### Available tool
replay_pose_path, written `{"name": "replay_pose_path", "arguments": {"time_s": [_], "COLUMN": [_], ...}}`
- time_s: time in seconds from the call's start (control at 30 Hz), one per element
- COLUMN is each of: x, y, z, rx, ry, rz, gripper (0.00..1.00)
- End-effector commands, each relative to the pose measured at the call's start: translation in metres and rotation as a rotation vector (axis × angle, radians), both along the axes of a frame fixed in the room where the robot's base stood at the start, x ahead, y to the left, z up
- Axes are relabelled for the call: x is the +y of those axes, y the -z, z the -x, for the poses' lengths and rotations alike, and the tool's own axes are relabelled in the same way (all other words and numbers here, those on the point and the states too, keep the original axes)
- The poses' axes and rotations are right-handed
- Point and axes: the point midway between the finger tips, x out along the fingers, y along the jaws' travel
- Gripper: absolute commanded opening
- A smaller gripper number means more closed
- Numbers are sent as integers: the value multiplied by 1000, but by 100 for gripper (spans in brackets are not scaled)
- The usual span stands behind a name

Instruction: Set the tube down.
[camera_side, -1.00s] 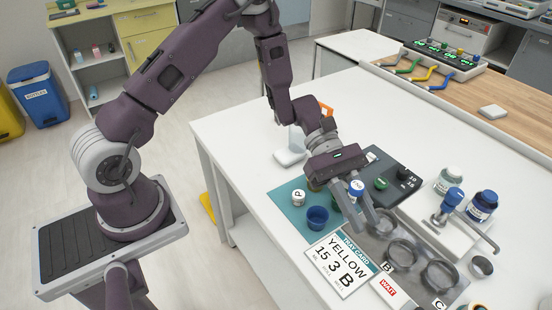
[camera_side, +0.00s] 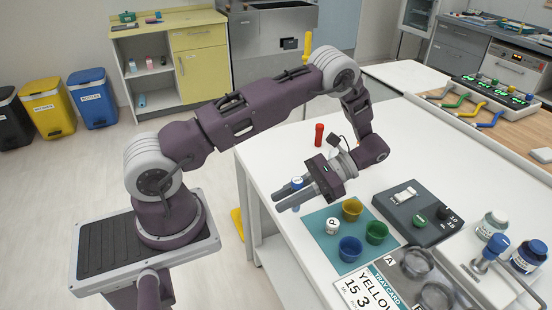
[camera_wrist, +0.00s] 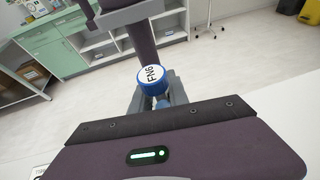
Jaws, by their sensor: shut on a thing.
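My gripper (camera_side: 286,203) is shut on a tube with a blue cap (camera_side: 297,183). The cap's top, with dark lettering like "FN6", faces the wrist view (camera_wrist: 149,75). The tube looks near upright in the side view; its body is mostly hidden by the fingers. My gripper (camera_wrist: 158,100) is over the table's left edge area, left of the teal mat (camera_side: 316,224). I cannot tell how high the tube's bottom is above the white table (camera_side: 283,165).
Yellow (camera_side: 352,209), green (camera_side: 376,233) and blue (camera_side: 350,249) cups and a white "P" piece (camera_side: 332,226) stand on the mat. A red cylinder (camera_side: 319,134) stands behind my gripper. A dark device (camera_side: 407,222) and a tray card (camera_side: 375,290) lie to the right.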

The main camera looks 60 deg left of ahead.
Motion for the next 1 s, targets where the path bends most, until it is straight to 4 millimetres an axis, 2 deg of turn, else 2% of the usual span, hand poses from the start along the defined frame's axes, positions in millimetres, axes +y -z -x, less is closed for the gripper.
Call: {"name": "replay_pose_path", "arguments": {"time_s": [0.03, 0.1, 0.2, 0.3, 0.4, 0.57, 0.77, 1.0], "x": [31, 80, 143, 194, 230, 266, 290, 290], "y": [0, -4, -17, -36, -55, -80, -102, -62], "z": [-2, -8, -22, -39, -55, -74, -92, -92], "rx": [-1, -2, -3, -4, -4, -2, -3, 3], "ry": [139, 343, 602, 803, 950, 1098, 1207, 1212], "rz": [-3, -2, 3, 4, 6, 5, 5, 10], "gripper": [0, 0, 0, 0, 0, 0, 0, 0]}}
